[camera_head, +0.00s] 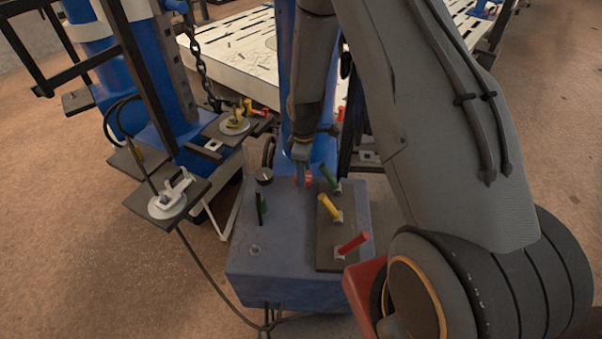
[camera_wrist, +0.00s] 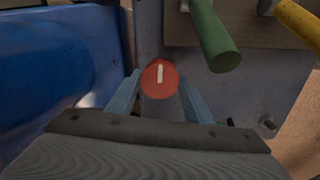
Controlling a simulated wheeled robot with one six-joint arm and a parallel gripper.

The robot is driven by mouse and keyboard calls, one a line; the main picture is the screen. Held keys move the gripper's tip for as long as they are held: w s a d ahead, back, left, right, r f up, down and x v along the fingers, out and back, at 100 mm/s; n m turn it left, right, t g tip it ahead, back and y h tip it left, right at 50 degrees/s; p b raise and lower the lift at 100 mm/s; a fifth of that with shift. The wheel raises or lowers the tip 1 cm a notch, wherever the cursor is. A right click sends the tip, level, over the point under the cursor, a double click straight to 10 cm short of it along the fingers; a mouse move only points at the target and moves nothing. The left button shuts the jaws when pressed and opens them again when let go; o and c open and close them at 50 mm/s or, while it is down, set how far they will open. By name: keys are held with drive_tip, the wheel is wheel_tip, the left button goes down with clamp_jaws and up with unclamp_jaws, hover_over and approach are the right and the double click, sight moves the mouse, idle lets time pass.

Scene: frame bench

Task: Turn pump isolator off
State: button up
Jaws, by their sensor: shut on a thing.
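A red round knob (camera_wrist: 159,76) with a white bar mark sits on the blue control box (camera_head: 270,275). In the wrist view the white mark runs nearly straight up and down the picture. My gripper (camera_wrist: 158,98) has one blue finger on each side of the knob and is shut on it. In the head view, my gripper (camera_head: 303,172) comes down from above at the back of the box top, and the red knob (camera_head: 309,179) is partly hidden behind its fingers. No label shows that names the knob.
Green (camera_head: 328,177), yellow (camera_head: 329,207) and red (camera_head: 353,244) levers stand on a dark plate just right of my gripper. A blue post (camera_wrist: 60,70) is close by.

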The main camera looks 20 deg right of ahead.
idle(0.4)
drive_tip(key=o, duration=1)
drive_tip(key=shift+s+a, duration=0.1)
drive_tip(key=shift+o, duration=0.2)
drive_tip(key=shift+r, duration=0.1)
drive_tip(key=shift+r+b, duration=0.7)
drive_tip(key=shift+r, duration=3.15)
